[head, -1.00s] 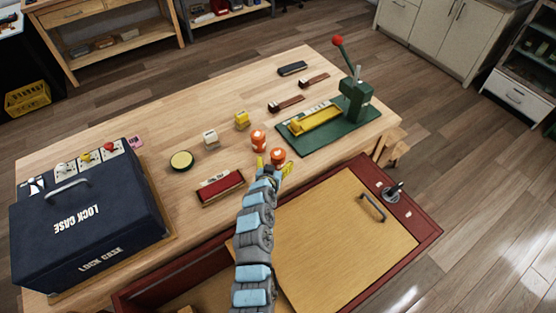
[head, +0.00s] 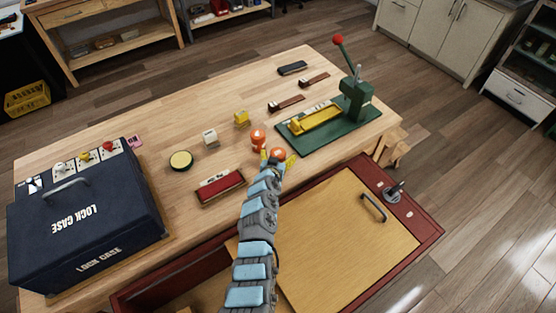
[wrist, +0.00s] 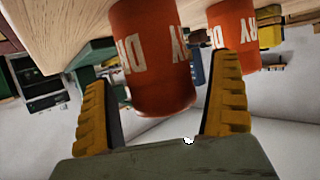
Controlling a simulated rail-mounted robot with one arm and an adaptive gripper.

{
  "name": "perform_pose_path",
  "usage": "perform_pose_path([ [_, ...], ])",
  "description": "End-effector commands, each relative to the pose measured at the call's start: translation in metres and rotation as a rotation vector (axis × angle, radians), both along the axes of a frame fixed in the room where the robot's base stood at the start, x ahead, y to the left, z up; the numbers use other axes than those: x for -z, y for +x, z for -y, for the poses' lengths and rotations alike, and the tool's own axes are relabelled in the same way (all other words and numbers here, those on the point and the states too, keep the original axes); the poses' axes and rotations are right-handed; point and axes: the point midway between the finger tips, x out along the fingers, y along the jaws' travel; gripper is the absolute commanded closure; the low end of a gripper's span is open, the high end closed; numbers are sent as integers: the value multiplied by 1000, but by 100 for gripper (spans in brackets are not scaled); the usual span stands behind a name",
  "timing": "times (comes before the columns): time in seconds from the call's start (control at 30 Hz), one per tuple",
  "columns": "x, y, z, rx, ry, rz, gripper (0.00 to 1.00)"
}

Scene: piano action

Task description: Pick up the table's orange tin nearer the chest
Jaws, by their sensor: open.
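Two orange tins with white lettering stand on the wooden table. The one nearer the red chest (head: 340,235) is the front tin (head: 278,153). The other tin (head: 258,137) stands just behind it and to its left. My gripper (head: 278,158) is open, with its yellow fingers on either side of the front tin, partly hiding it. The other tin (wrist: 236,38) shows beyond the right finger.
A red-trimmed case (head: 220,188) lies left of my gripper. A green press (head: 357,100) on its base stands to the right. A yellow block (head: 241,118), a white block (head: 210,136) and a round yellow-topped tin (head: 181,160) stand behind left. A blue lock case (head: 85,215) is far left.

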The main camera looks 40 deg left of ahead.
Motion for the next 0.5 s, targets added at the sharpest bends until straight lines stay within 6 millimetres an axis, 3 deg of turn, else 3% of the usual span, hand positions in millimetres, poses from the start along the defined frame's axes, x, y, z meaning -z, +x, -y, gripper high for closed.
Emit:
perform_pose_path([
  [0.13,0,0,0,0,0,0,10],
  [0.37,0,0,0,-1,0,0,76],
  [0.4,0,0,0,-1,0,0,81],
  [0.5,0,0,0,-1,1,1,81],
])
